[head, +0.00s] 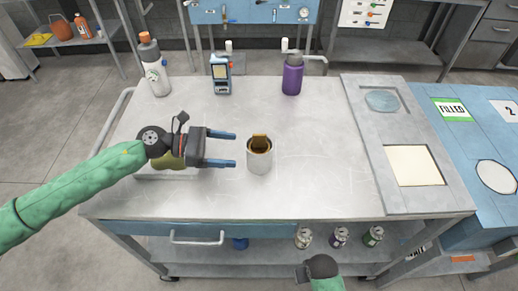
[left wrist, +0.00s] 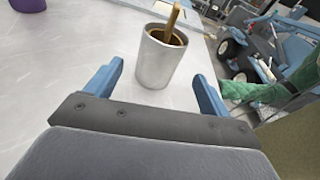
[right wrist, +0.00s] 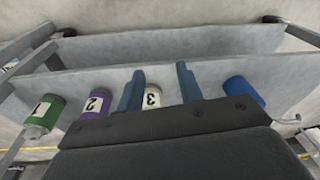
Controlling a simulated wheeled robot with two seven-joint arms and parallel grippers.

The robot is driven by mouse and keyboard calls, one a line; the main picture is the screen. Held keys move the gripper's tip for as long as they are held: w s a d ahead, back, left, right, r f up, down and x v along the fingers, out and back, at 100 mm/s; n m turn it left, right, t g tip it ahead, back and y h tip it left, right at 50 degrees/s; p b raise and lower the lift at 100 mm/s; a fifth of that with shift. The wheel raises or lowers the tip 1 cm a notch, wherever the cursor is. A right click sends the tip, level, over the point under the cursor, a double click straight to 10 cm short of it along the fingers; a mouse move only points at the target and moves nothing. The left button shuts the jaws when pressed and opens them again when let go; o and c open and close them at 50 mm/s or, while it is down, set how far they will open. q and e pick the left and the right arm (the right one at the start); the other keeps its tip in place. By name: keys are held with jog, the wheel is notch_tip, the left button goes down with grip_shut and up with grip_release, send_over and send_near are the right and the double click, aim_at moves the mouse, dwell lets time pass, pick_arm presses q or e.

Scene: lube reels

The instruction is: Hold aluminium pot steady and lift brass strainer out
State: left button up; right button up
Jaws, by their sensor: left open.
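The aluminium pot (head: 259,164) stands upright on the grey cart top, near its middle, and shows in the left wrist view (left wrist: 157,68). The brass strainer (head: 260,142) sits inside it, its handle (left wrist: 173,18) rising above the rim; its lower part is hidden. My left gripper (head: 235,149) is open and empty just left of the pot, blue fingers pointing at it. In the left wrist view the pot appears between and beyond the fingertips, apart from them. My right gripper (right wrist: 160,78) is open and empty, low in front of the cart, facing the lower shelf.
A white bottle (head: 155,72), a blue handheld device (head: 221,75) and a purple bottle (head: 292,76) stand along the cart's back. A grey panel (head: 363,140) with a round disc and a cream square lies at right. Several cans (head: 339,237) sit on the lower shelf.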

aim_at(249, 157)
pick_arm(q)
jog(key=shift+w+a+f+m+g+y, duration=0.2)
jog(key=shift+a+f+m+g+y, duration=0.25)
jog(key=shift+a+f+m, duration=0.3)
jog(key=shift+d, duration=0.25)
jog(key=p+x, duration=0.3)
jog(key=x, duration=0.2)
jog(key=shift+d+f, duration=0.15)
jog(key=shift+d, duration=0.1)
jog(key=shift+x, duration=1.95)
pick_arm(e)
notch_tip(249, 157, down, 12)
jog(key=s+d, duration=0.1)
jog(key=s, duration=0.1)
jog(key=shift+f, duration=0.25)
pick_arm(q)
jog(key=shift+f, duration=0.1)
pick_arm(e)
jog(key=shift+d, duration=0.1)
pick_arm(q)
jog(key=c, duration=0.7)
pick_arm(e)
jog(key=shift+s, duration=0.1)
jog(key=shift+c, duration=0.3)
